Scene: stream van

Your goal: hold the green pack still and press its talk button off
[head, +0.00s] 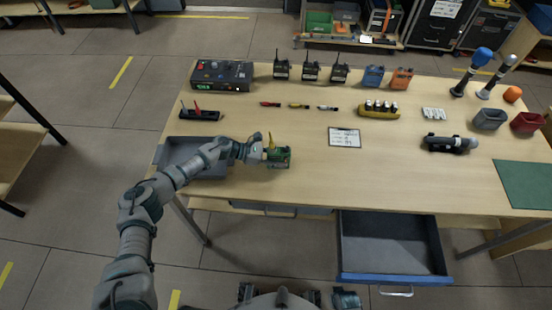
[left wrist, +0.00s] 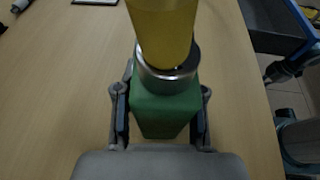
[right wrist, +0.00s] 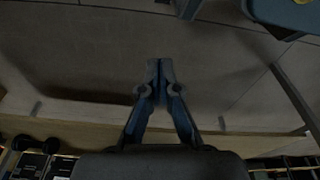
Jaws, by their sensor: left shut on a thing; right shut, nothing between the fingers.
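The green pack (head: 280,158) stands upright on the table near its front edge, with a yellow aerial (head: 270,139) on top. My left gripper (head: 266,154) is shut on it from the left. In the left wrist view the fingers lie on both sides of the green pack (left wrist: 166,108), and the yellow aerial (left wrist: 160,30) rises close to the camera. I cannot make out the talk button. My right gripper (right wrist: 158,88) is shut and empty in the right wrist view, apart from the table things; it is not in the head view.
A grey tray (head: 178,150) lies left of the pack under my left arm. A clipboard (head: 344,138) lies to the right. An open drawer (head: 390,245) juts from the table front. Several black packs (head: 311,70) stand at the back.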

